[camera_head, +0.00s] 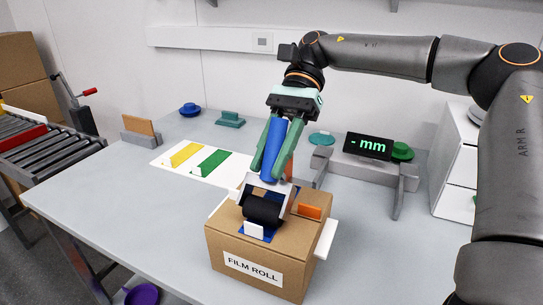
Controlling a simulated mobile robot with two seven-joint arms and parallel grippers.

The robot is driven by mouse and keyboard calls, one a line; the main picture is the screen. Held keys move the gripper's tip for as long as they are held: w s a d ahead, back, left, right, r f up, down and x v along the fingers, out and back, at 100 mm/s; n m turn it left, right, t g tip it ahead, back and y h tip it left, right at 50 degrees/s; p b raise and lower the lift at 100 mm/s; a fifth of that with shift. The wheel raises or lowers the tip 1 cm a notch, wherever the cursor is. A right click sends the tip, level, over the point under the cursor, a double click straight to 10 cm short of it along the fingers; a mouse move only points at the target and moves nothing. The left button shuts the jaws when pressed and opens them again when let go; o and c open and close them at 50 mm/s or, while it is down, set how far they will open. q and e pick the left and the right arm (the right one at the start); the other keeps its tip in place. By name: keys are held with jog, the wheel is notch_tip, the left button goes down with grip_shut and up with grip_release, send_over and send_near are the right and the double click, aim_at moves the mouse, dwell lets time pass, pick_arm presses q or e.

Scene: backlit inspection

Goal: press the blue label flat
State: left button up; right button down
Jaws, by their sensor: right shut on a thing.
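The blue label (250,236) lies on the top of a cardboard box (222,243) marked FILM ROLL. Only parts of it show, with a small upright white piece at its front. A hand roller with a black drum (264,208), a pale frame and a blue handle (273,148) stands over the label and hides its middle. The drum seems to rest on it, but I cannot tell if it touches. My right gripper (268,170), with green fingers, is shut on the blue handle from above. My left gripper is out of view.
An orange piece (309,212) is on the box top beside the roller. Yellow (186,154) and green (209,162) strips lie on a white sheet behind. The table's left front (110,205) is clear.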

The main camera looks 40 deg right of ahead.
aim_at(277, 116)
jog(key=shift+f, duration=0.2)
jog(key=r+p, duration=0.2)
jog(key=r, duration=0.1)
jog(key=shift+w+d+p, duration=0.15)
jog(key=shift+d+p, duration=0.15)
jog(key=shift+p, duration=0.05)
jog(key=r+p, duration=0.2)
jog(key=r, duration=0.1)
jog(key=d+r+p, duration=0.1)
jog(key=p, duration=0.1)
jog(key=shift+w+r, duration=0.3)
jog(key=shift+r, duration=0.1)
pick_arm(q)
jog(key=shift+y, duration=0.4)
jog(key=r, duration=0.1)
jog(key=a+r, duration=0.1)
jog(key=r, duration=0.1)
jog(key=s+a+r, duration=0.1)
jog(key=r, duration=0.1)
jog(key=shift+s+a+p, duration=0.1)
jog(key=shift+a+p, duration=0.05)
jog(key=shift+p, duration=0.2)
pick_arm(e)
jog(key=shift+d+r, duration=0.1)
jog(key=shift+r, duration=0.2)
